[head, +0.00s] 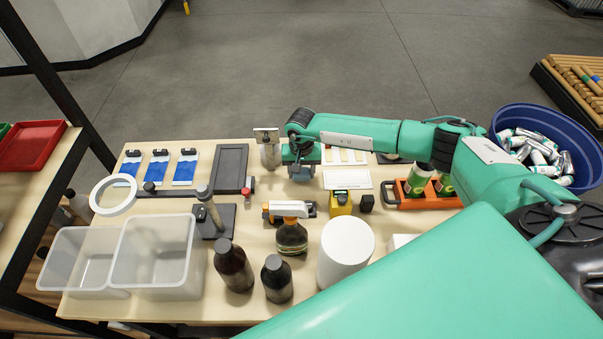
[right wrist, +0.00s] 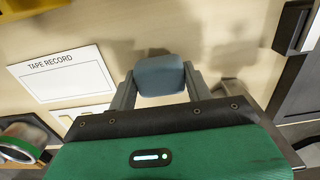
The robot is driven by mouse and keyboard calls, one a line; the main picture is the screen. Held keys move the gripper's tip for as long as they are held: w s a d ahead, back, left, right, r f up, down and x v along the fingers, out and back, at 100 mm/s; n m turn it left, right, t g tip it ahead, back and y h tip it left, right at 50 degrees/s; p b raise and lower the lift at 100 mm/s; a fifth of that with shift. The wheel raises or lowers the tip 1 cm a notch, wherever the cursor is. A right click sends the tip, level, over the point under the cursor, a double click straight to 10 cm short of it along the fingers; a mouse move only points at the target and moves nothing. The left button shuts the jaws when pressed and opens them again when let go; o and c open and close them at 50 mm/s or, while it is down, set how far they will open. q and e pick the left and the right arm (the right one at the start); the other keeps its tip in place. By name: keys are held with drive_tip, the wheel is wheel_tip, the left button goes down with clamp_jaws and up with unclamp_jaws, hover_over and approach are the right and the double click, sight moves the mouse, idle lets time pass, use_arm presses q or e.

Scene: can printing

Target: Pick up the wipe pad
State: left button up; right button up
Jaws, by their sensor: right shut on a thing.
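The wipe pad (right wrist: 160,74) looks like a small grey-blue block with rounded corners. In the right wrist view it sits between the two fingers of my right gripper (right wrist: 158,86), which is shut on it. In the head view my right gripper (head: 301,168) points down over the back middle of the table, and the pad (head: 301,175) shows just below it, partly hidden. Shadows lie on the tabletop beyond the pad in the wrist view; I cannot tell how high it is held. My left gripper is not in view.
A "TAPE RECORD" card (right wrist: 65,74) lies beside the gripper. A dark framed tray (head: 230,168) and a metal-topped bottle (head: 268,150) are to the left. Brown bottles (head: 233,266), a white roll (head: 345,252) and clear bins (head: 155,255) fill the front. An orange can holder (head: 425,201) is right.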

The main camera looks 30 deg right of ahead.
sight(302, 171)
wheel_tip(302, 171, up, 19)
drive_tip(key=b, duration=0.7)
drive_tip(key=shift+r, duration=0.15)
